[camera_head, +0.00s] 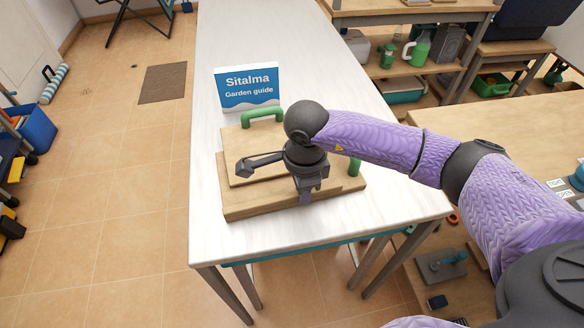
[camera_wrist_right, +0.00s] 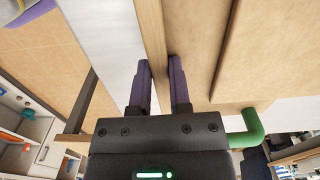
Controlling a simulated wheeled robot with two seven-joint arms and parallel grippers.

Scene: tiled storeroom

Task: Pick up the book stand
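The book stand (camera_head: 240,205) is a flat light-wood board with a raised panel and a front ledge. It lies on the white table, with one green handle (camera_head: 262,114) at its back and another at its right side, partly behind my arm. My right gripper (camera_head: 307,196) points down at the front ledge. In the right wrist view, its two dark fingers (camera_wrist_right: 160,75) are on either side of the wooden ledge (camera_wrist_right: 152,30). The wood fills the gap between them, so the gripper looks shut on it. My left gripper is not in view.
A blue-and-white "Sitalma Garden guide" sign (camera_head: 248,88) stands on the white table (camera_head: 325,55) just behind the stand. A wooden table (camera_head: 520,125) is at the right, and a shelf with a green jug (camera_head: 419,48) is behind. The table's far half is clear.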

